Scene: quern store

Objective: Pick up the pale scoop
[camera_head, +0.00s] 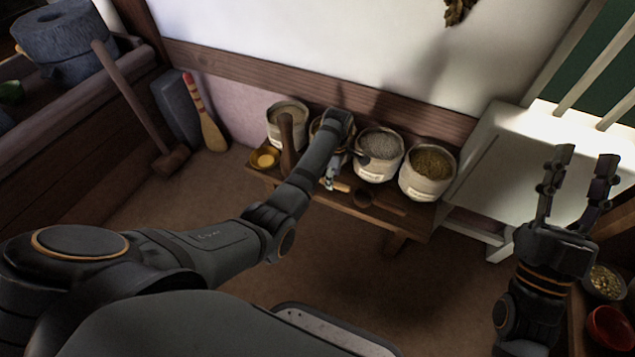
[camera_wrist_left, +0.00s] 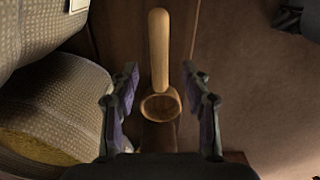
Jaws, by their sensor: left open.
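The pale scoop (camera_wrist_left: 158,50) lies on the dark wooden bench (camera_head: 405,226). In the left wrist view its long handle points up the picture and its round bowl lies between my left fingers. In the head view only a piece of the pale scoop (camera_head: 341,187) shows beside the gripper. My left gripper (camera_wrist_left: 160,78) is open around the scoop, with a gap on each side. In the head view my left gripper (camera_head: 331,178) is partly hidden by its own arm. My right gripper (camera_head: 584,168) is open and empty, far to the right.
A yellow dish (camera_head: 265,159) sits at the bench's left end. Floor in front is clear.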

